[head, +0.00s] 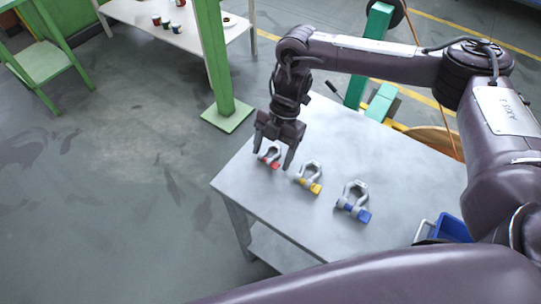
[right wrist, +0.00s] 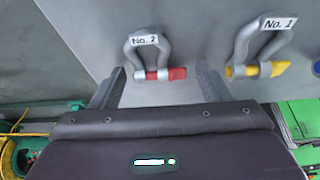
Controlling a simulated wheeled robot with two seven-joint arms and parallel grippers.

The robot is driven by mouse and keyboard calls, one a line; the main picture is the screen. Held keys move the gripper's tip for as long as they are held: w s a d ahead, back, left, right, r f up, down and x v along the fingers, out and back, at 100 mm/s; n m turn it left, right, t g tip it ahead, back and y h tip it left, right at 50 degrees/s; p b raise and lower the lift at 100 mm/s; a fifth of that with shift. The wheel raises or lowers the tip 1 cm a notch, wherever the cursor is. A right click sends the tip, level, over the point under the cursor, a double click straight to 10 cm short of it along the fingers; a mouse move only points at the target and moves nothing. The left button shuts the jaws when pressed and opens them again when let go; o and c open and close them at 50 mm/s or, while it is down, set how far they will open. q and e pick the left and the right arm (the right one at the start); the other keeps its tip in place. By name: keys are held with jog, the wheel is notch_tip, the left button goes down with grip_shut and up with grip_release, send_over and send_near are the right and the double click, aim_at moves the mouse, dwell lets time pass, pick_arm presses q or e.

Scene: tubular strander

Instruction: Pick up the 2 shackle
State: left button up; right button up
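The No. 2 shackle is grey with a red pin (head: 271,160) and lies at the left end of the grey table. In the right wrist view its bow carries a white "No. 2" label (right wrist: 144,40). My right gripper (head: 274,158) points down over it, open. In the right wrist view the fingers (right wrist: 160,84) stand apart, one on each side of the red pin, with nothing held. I cannot tell whether the fingertips reach the table height. My left gripper is in neither view.
A yellow-pinned shackle (head: 309,178), labelled No. 1 in the right wrist view (right wrist: 257,47), lies just right. A blue-pinned shackle (head: 353,203) is farther right on the table (head: 300,218). A blue bin (head: 452,228) and a green post (head: 215,60) stand nearby.

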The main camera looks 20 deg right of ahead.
jog(key=c, duration=0.9)
